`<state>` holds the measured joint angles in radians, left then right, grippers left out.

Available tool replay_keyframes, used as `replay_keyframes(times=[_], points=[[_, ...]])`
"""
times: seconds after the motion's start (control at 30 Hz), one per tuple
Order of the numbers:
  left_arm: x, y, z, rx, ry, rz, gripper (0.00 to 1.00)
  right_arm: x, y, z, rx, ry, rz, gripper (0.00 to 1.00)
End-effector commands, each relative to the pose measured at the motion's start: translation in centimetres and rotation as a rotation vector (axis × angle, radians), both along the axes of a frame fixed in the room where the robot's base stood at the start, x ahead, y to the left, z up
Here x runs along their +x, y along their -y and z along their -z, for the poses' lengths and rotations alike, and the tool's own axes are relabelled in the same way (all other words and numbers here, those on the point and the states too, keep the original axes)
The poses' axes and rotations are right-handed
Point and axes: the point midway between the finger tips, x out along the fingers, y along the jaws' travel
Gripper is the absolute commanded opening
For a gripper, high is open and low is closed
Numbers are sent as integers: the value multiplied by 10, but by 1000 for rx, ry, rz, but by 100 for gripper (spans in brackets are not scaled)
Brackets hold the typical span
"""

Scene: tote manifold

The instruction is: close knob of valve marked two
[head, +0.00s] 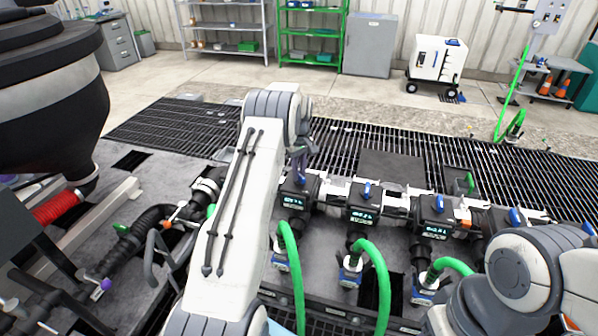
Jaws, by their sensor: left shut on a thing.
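A row of black valve blocks with blue knobs and small lit displays runs across the manifold. The leftmost block in view (295,194) has my left gripper (299,168) at its top. This gripper is mostly hidden behind my left arm and is shut on that block's blue knob, of which little shows. Other blue knobs stand on the middle block (367,188) and the block right of it (439,203). The markings are too small to read, so I cannot tell which valve is two. My right arm is at the lower right; its gripper does not show.
Green hoses (382,272) loop up in front of the valves. A black grating (480,170) lies behind them. A large dark vessel (50,90) overhangs the left side. A white wheeled cart (437,59) and a green shelf (312,35) stand far back.

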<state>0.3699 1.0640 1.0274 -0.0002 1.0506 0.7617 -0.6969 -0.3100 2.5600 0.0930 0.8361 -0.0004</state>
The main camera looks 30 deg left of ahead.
Motion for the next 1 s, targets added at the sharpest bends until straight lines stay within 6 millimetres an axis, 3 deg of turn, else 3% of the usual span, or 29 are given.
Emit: replay_keyframes(times=[0.6, 1.0], points=[[0, 0, -1, -1, 1, 573, 0, 0, 0, -4, 0, 0, 0, 50], [0, 0, -1, 0, 0, 822, 0, 0, 0, -4, 0, 0, 0, 50]])
